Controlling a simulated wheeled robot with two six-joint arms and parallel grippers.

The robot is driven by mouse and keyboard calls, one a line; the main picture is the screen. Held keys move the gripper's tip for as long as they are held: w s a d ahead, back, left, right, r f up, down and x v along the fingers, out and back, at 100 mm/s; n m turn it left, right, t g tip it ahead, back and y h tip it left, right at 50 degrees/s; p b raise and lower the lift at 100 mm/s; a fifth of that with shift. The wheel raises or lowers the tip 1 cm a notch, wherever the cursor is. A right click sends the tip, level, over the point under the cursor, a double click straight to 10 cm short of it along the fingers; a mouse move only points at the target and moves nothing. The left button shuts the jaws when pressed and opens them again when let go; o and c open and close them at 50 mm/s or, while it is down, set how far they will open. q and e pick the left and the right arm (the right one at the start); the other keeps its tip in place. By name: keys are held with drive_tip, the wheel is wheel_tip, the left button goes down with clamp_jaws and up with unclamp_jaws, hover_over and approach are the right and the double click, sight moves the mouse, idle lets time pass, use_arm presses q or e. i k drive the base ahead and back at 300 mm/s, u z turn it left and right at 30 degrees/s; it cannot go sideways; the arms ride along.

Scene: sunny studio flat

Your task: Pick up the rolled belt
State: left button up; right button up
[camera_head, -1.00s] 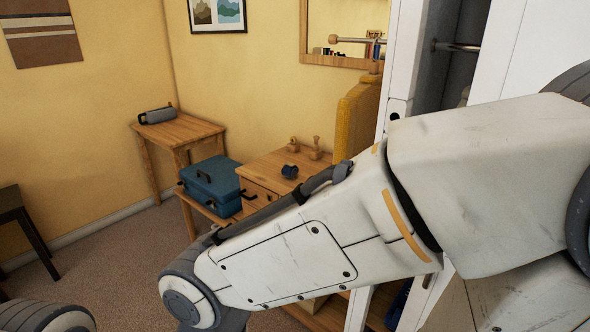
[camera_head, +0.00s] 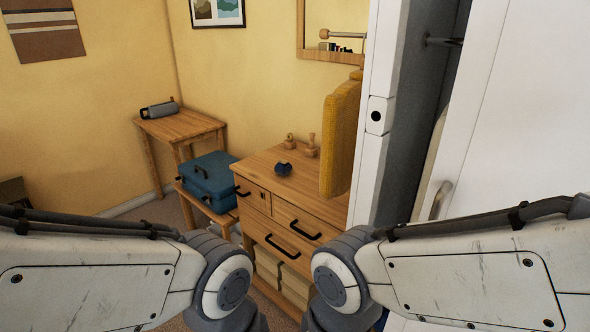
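A small dark blue rolled item (camera_head: 283,169), which looks like the rolled belt, lies on top of the wooden dresser (camera_head: 262,166) near its left part. It is too small in the picture to make out a buckle. My two arms come in low from the left and right edges, in front of the dresser. Both grippers are below the picture's bottom edge, so neither fingertips nor hold can be seen. Nothing of mine touches the blue item.
Wooden knobbed pieces (camera_head: 311,146) stand behind the item. A yellow padded panel (camera_head: 341,134) and a white wardrobe (camera_head: 373,150) bound the dresser's right side.

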sight(283, 167)
drive_tip(key=u, duration=0.2)
drive_tip(key=i, duration=0.3)
drive_tip(key=u, duration=0.8)
drive_tip(key=i, duration=1.85)
drive_tip(key=z, duration=0.7)
drive_tip(key=i, duration=0.4)
drive_tip(key=z, duration=0.15)
